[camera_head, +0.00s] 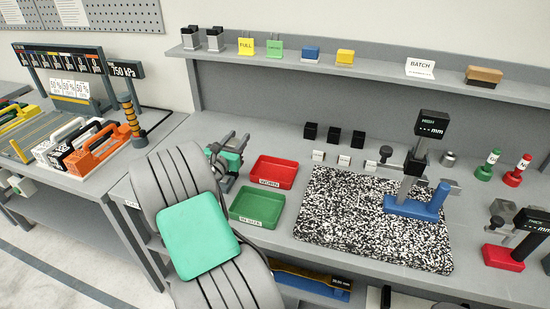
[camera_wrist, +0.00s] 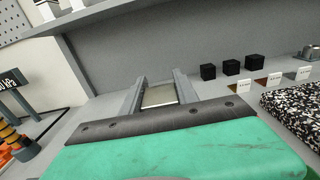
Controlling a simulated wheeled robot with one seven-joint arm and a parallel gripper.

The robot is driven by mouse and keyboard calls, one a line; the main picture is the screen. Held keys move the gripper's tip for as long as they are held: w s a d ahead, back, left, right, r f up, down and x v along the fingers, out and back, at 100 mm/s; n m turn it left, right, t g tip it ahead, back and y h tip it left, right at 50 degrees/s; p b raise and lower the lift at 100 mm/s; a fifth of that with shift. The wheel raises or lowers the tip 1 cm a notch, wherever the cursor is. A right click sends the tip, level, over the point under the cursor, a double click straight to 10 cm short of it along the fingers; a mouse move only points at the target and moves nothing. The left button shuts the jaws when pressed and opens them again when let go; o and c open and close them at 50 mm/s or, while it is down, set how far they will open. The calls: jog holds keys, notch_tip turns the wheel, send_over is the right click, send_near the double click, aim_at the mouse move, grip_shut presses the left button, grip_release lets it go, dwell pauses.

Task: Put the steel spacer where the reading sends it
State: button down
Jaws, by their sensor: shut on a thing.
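My gripper (camera_head: 234,145) is in the air left of the trays in the head view. In the wrist view my gripper (camera_wrist: 159,84) has its two grey fingers shut on a pale metallic block, which looks like the steel spacer (camera_wrist: 158,96). The fingers hide part of it, and I cannot make it out in the head view. A red tray (camera_head: 274,172) labelled WORN and a green tray (camera_head: 257,206) labelled IN SIZE are to the gripper's right. A blue-based gauge (camera_head: 412,206) stands on the speckled mat (camera_head: 340,220); its display (camera_head: 432,124) seems to show dashes above mm.
Three black blocks (camera_head: 334,135) stand behind white cards (camera_head: 343,160) at the mat's back edge. A metal cylinder (camera_head: 448,158), a green bottle (camera_head: 487,165), a red bottle (camera_head: 517,171) and a red-based gauge (camera_head: 507,256) are at right. A shelf (camera_head: 380,74) runs above.

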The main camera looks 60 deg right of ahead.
jog(key=s+d+r+m+g+p, duration=0.1)
jog(key=s+d+m+g+p, duration=0.25)
jog(key=s+d, duration=0.7)
notch_tip(320, 180, down, 6)
jog(key=s+a+b, duration=0.1)
jog(key=b, duration=0.4)
jog(key=shift+s+f+n+g+b, duration=0.2)
jog(key=shift+s+n+g+b, duration=0.15)
jog(key=shift+g, duration=0.1)
jog(key=c, duration=1.2)
grip_release()
jog(key=shift+r, duration=0.1)
jog(key=shift+c, duration=0.2)
jog(key=o, duration=0.4)
jog(key=shift+f, duration=0.2)
jog(key=shift+a, duration=0.15)
jog(key=a+b, duration=0.1)
jog(key=a, duration=0.6)
jog(key=shift+w+a, duration=0.3)
jog(key=shift+w, duration=0.15)
